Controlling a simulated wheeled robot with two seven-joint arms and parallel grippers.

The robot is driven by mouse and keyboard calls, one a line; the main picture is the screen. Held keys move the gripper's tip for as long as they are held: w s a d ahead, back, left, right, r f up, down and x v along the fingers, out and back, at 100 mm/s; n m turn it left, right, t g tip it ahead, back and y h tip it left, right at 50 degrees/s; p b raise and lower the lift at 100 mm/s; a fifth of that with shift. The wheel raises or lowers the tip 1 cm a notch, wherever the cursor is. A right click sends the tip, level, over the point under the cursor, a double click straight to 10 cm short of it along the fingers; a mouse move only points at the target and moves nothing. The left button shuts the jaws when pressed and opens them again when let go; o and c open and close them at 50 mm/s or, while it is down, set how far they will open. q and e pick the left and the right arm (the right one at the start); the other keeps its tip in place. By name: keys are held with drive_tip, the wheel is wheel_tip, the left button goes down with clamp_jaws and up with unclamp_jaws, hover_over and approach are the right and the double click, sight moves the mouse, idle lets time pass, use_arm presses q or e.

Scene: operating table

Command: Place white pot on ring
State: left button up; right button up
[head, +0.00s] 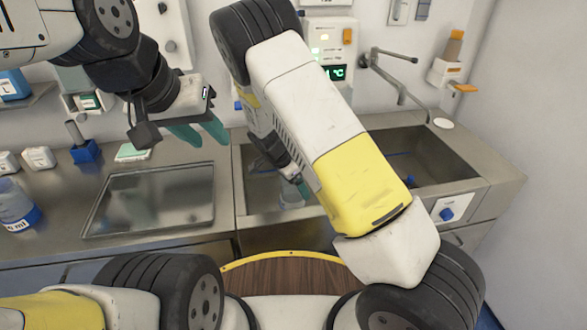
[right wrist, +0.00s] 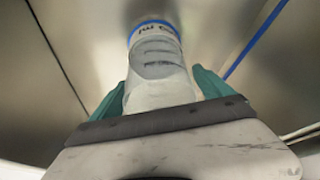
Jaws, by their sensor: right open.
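A whitish, see-through pot (right wrist: 158,72) with a blue band and dark print fills the middle of the right wrist view. My right gripper (right wrist: 160,88) is open, with one teal finger on each side of the pot. In the head view the pot (head: 291,194) shows only in part, low in the left sink basin, and my right arm hides most of the right gripper. My left gripper (head: 211,143) is open and empty above the counter, left of the sink. I cannot clearly make out the ring.
A steel tray (head: 150,198) lies on the counter left of the sink. The divided sink's rim (head: 238,190) surrounds the right gripper. A jointed wall arm (head: 402,92) stands above the right basin.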

drive_tip(key=shift+v, duration=5.9)
drive_tip(key=shift+r, duration=0.1)
